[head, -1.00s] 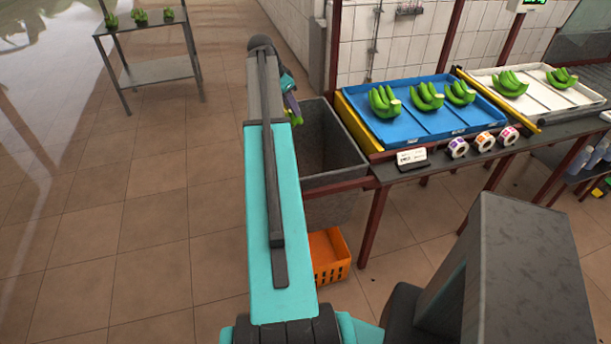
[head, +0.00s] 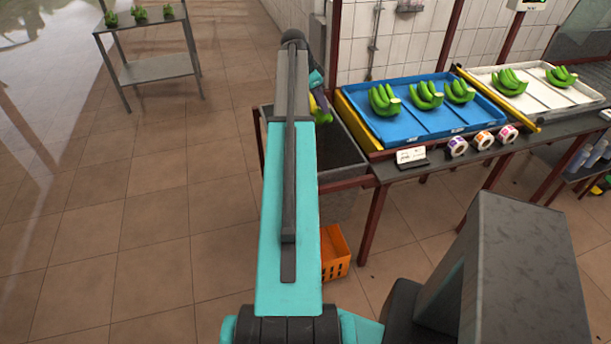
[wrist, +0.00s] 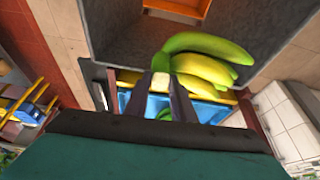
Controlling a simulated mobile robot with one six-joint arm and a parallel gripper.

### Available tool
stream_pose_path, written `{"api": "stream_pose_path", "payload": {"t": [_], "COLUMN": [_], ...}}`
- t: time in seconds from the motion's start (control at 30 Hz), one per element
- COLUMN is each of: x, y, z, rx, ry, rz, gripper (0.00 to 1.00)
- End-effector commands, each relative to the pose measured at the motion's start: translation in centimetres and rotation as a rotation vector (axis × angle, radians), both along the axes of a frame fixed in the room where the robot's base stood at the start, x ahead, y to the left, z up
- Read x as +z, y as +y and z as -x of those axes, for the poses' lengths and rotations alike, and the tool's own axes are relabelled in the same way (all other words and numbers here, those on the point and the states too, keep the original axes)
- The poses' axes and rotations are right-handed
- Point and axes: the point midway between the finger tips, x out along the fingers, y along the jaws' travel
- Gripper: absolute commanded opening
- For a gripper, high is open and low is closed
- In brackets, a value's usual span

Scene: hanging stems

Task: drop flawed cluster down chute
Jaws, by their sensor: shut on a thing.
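My gripper (wrist: 170,95) is shut on a banana cluster (wrist: 205,66) by its pale cut crown. The cluster has green and yellow fingers in the wrist view. In the head view the cluster (head: 321,112) is mostly hidden behind my arm, with a little green and yellow showing over the chute. The grey, bin-like chute (head: 343,162) is open at the top and stands left of the blue tray. In the wrist view its dark inside (wrist: 120,35) lies beyond the cluster.
A blue tray (head: 433,122) with green clusters stands right of the chute, a white tray (head: 545,98) beyond it. Label rolls (head: 483,140) sit on the table's front edge. An orange crate (head: 335,252) is low below the chute. A grey stand (head: 157,70) is far left.

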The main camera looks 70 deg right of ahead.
Motion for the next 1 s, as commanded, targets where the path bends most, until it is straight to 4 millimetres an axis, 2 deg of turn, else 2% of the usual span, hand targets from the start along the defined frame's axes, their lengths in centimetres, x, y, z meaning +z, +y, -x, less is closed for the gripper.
{"api": "stream_pose_path", "payload": {"t": [0.17,0.7,1.0], "x": [-0.7,-4.8,-5.7], "y": [-0.1,-0.1,-0.1], "z": [0.0,0.0,0.0], "rx": [0.000,0.000,0.000], "ry": [0.000,-0.001,0.000], "rz": [0.003,0.004,0.003], "gripper": [0.00,0.00,0.00]}}
